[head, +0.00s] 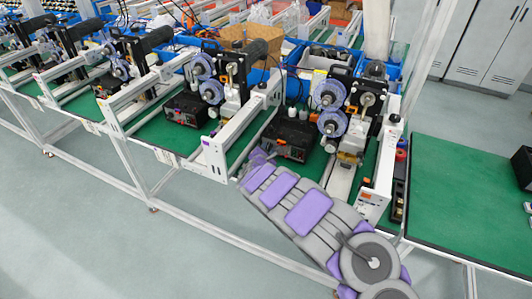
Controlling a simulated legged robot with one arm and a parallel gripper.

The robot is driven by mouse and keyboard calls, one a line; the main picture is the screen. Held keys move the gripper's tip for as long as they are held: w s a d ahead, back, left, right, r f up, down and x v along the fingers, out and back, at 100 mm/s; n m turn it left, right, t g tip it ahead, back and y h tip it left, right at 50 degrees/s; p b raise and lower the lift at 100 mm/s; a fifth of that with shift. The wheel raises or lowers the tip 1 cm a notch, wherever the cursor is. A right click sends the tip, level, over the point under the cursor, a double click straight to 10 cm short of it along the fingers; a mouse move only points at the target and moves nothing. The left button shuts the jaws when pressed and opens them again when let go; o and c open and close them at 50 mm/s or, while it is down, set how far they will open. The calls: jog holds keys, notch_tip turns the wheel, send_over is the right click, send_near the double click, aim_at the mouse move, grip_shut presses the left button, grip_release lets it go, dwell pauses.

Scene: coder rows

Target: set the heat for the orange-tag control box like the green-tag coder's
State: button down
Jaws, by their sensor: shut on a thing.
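A black control box (290,138) sits on the green bench top beside the right-hand coder (331,115). Similar black boxes stand by the middle coder (185,109) and the left coder (104,84). My arm reaches from the lower right to the front of the right-hand box. My gripper (259,156) is at the left end of that box's front panel, small in the picture and shut on what appears to be a knob there. The knob itself is hidden. The tag colours and dial settings are too small to read for certain.
White metal frames (210,152) stand between the coders along the bench front. Blue bins (295,55) and a cardboard box (248,34) are behind. The grey floor in front is clear.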

jog(key=shift+d, duration=0.15)
jog(key=c, duration=1.1)
grip_release()
jog(key=shift+d, duration=0.1)
jog(key=shift+s+a+r, duration=0.2)
jog(key=shift+s+a, duration=0.1)
jog(key=shift+s, duration=0.15)
jog(key=p+v, duration=0.4)
jog(key=v, duration=1.2)
jog(key=shift+s+d, duration=0.1)
jog(key=shift+d, duration=0.05)
